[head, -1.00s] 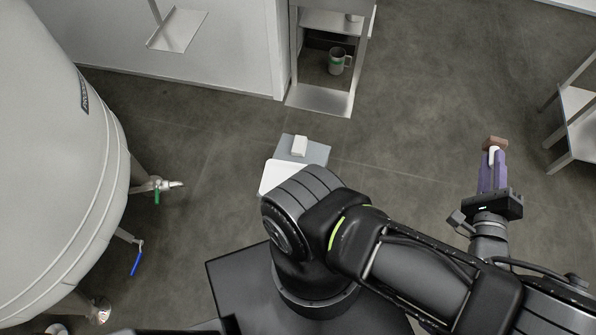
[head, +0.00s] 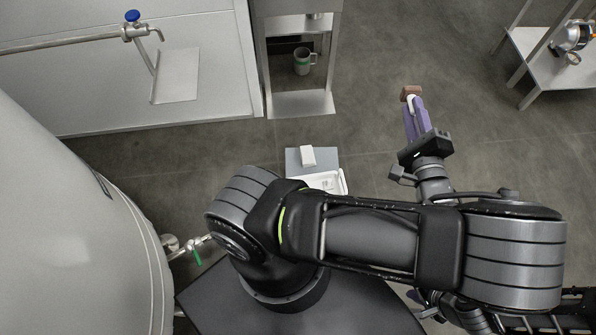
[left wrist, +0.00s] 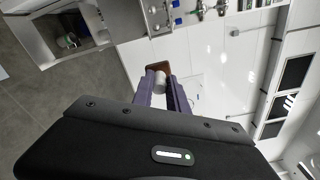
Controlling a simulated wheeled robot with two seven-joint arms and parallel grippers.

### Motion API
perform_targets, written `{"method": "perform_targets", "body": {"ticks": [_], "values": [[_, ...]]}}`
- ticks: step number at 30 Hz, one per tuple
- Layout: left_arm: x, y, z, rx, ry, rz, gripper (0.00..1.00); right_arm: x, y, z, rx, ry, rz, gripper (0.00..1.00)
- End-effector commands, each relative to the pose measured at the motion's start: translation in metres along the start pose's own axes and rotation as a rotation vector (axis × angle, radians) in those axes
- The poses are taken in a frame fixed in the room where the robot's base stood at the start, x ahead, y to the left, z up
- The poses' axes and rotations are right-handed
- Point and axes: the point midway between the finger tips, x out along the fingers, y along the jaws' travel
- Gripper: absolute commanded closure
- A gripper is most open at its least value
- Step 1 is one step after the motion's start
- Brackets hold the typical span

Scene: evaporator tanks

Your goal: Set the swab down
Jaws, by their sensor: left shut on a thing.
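The swab, with a brown block-like head (head: 411,91) and a white stem, is in my left gripper (head: 413,106). Its purple fingers are shut on the white stem, and the brown head sticks out beyond the fingertips. The left wrist view shows the swab's brown head (left wrist: 158,66) and white stem between the same fingers. The gripper is out to the right, past the arm, over the floor. My right gripper is mostly hidden behind my arm low in the head view; its jaws cannot be made out.
A grey surface (head: 327,156) holds a white block (head: 307,156) and a white tray (head: 338,178), partly hidden by my arm. A metal shelf unit (head: 299,103) with a green-banded mug (head: 303,62) stands behind. A large tank (head: 75,230) fills the left. Another shelf (head: 535,72) stands upper right.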

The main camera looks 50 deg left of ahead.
Motion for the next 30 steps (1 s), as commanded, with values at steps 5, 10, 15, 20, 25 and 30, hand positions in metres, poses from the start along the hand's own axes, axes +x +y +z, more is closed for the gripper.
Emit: {"method": "perform_targets", "body": {"ticks": [5, 10, 15, 20, 25, 30], "values": [[0.000, 0.000, 0.000, 0.000, 0.000, 0.000, 1.00, 0.000, 0.001, -0.001, 0.001, 0.002, 0.001, 0.64], [0.000, 0.000, 0.000, 0.000, 0.000, 0.000, 1.00, 0.000, 0.001, -0.001, 0.001, 0.002, 0.001, 0.64], [0.001, 0.006, -0.001, 0.000, -0.005, 0.008, 1.00, 0.003, 0.002, -0.001, 0.001, 0.002, 0.001, 0.60], [0.006, 0.043, -0.005, 0.000, -0.035, 0.064, 1.00, 0.017, 0.008, -0.001, 0.002, 0.003, 0.001, 0.60], [0.013, 0.127, -0.013, -0.011, -0.098, 0.210, 1.00, 0.050, 0.021, -0.003, 0.004, 0.006, 0.003, 0.60], [0.007, 0.244, -0.027, -0.060, -0.156, 0.467, 1.00, 0.099, 0.042, -0.005, 0.007, 0.012, 0.005, 0.60]]}}
